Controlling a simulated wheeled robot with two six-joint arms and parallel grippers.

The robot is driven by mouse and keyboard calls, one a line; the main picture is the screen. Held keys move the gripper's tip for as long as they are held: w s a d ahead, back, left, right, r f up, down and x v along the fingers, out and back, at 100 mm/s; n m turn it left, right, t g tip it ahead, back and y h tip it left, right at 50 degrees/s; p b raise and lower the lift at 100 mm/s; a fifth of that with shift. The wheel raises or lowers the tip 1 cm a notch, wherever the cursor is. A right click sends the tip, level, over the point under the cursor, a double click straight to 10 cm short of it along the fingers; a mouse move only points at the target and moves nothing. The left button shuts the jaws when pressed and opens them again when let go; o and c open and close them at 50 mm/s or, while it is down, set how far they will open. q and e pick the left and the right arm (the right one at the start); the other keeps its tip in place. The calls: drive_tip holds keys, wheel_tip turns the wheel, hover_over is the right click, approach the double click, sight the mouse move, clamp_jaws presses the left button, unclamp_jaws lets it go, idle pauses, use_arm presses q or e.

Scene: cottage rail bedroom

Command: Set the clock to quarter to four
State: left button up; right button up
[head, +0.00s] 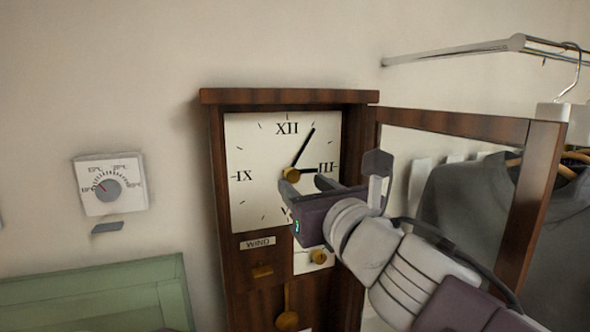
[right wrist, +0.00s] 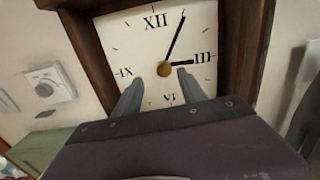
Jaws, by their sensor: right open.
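A dark wooden wall clock (head: 218,185) has a white face (head: 255,145) with Roman numerals. The long black hand (head: 304,145) points up and right, near the one o'clock mark. The short hand (head: 308,170) points right, toward III. A brass knob (head: 291,174) sits at the centre of the face; it also shows in the right wrist view (right wrist: 164,69). My right gripper (head: 303,180) is open in front of the lower face. In the right wrist view its fingers (right wrist: 160,86) stand apart, just below the knob on either side. Contact cannot be told. My left gripper is not in view.
The clock's wooden-framed door (head: 455,122) stands open to the right, behind my right arm. A metal rail (head: 455,50) and hanging grey clothes (head: 470,195) are farther right. A dial thermostat (head: 108,188) is left.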

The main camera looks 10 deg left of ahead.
sight(294, 177)
drive_tip(key=x, duration=0.4)
drive_tip(key=d+x, duration=0.1)
drive_tip(key=x, duration=0.1)
drive_tip(key=shift+w+a+f, duration=0.15)
drive_tip(key=shift+w+f, duration=0.15)
drive_tip(key=shift+w, duration=0.15)
drive_tip(key=shift+w+a, duration=0.15)
drive_tip(key=shift+a, duration=0.1)
drive_tip(key=shift+s+r, duration=0.15)
drive_tip(key=shift+s, duration=0.15)
drive_tip(key=shift+w, duration=0.15)
clamp_jaws()
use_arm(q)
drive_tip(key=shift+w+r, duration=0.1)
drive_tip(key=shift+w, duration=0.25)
use_arm(e)
drive_tip(key=shift+m, duration=0.3)
